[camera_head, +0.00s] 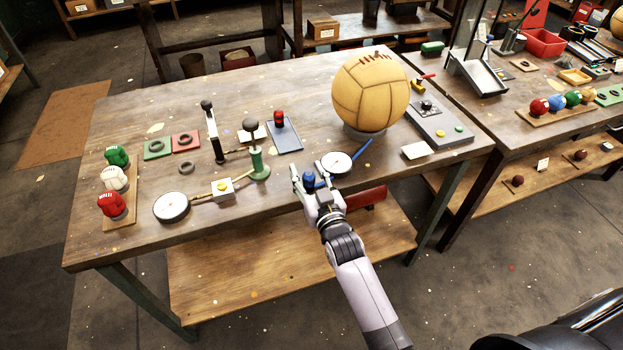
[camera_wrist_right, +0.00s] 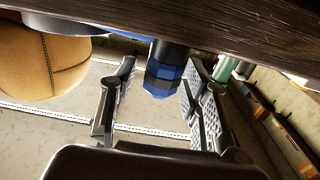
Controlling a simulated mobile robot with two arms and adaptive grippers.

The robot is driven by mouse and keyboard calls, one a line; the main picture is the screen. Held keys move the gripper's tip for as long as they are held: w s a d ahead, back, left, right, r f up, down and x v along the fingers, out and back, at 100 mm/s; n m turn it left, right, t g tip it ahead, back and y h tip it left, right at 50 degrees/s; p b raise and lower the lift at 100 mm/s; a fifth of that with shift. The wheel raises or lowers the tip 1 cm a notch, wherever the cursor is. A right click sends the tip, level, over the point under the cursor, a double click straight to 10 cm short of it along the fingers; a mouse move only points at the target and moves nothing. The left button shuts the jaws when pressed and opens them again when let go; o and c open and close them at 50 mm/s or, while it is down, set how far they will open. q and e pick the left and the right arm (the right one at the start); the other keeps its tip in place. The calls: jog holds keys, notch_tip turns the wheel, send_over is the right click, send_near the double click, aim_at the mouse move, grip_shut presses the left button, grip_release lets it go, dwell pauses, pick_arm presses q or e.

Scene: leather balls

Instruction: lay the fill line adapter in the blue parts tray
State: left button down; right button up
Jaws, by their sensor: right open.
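A blue and black fitting (camera_head: 309,179), which looks like the fill line adapter, stands upright near the table's front edge. My right gripper (camera_head: 311,176) is open around it, a finger on each side. In the right wrist view the fitting (camera_wrist_right: 163,76) shows between the spread fingers of my right gripper (camera_wrist_right: 158,88), with gaps visible on both sides. The blue parts tray (camera_head: 286,141) lies further back and slightly left on the table. A red and black fitting (camera_head: 279,118) stands at its far end; the near part is bare. My left gripper is not in view.
A white dial gauge (camera_head: 336,162) and a blue stick (camera_head: 362,151) lie right of the gripper. A large tan ball (camera_head: 370,92) stands behind them. A green stand (camera_head: 259,164) and a small yellow-topped box (camera_head: 222,188) are to the left.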

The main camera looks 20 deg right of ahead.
jog(key=shift+f+b, duration=0.15)
jog(key=shift+b, duration=0.15)
jog(key=s+d+b, duration=0.1)
jog(key=s+b, duration=0.2)
jog(key=s, duration=1.4)
jog(key=shift+s, duration=0.2)
jog(key=shift+d, duration=0.1)
